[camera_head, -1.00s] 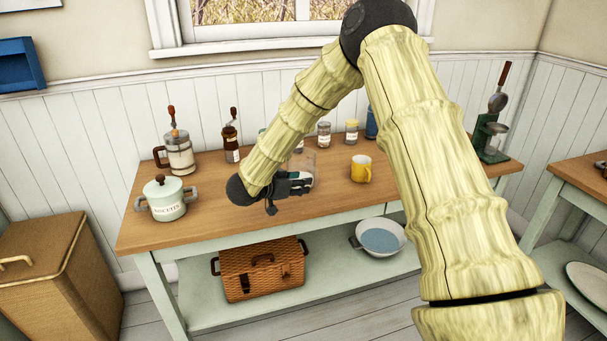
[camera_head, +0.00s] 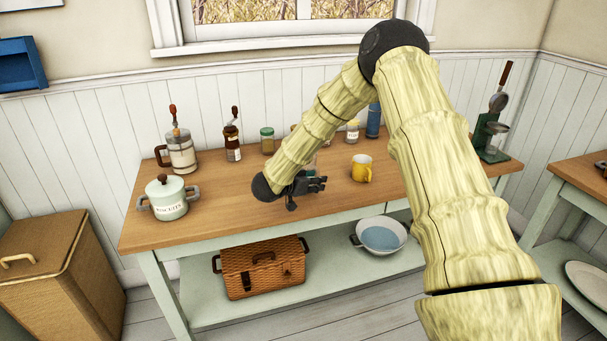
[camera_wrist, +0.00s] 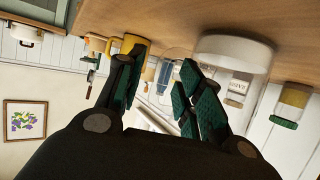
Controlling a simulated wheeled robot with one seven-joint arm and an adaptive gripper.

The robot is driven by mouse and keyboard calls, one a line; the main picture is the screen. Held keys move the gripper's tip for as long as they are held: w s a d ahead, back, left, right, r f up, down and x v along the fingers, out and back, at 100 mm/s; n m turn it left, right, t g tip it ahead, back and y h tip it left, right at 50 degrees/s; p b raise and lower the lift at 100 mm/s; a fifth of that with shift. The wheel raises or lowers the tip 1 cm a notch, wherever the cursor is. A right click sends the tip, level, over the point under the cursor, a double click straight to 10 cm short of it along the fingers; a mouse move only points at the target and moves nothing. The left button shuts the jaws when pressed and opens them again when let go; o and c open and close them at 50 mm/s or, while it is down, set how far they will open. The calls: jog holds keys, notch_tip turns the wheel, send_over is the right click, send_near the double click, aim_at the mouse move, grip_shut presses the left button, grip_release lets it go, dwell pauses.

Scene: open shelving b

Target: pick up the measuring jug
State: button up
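The measuring jug is clear glass and stands on the wooden table. In the head view it is almost wholly hidden behind my forearm and gripper. In the wrist view, which is turned over, its pale round base (camera_wrist: 236,50) and see-through body show just right of the fingers, with labelled jars behind. A clear part of it seems to show near the gap between the fingers. My gripper (camera_head: 318,184) is low over the table. In the wrist view its fingers (camera_wrist: 157,72) are apart, with nothing clearly held; I cannot tell whether they touch the glass.
A yellow mug (camera_head: 361,170) stands right of my gripper. The front table strip is clear.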

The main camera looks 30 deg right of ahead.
grip_shut()
jog(key=shift+r, duration=0.25)
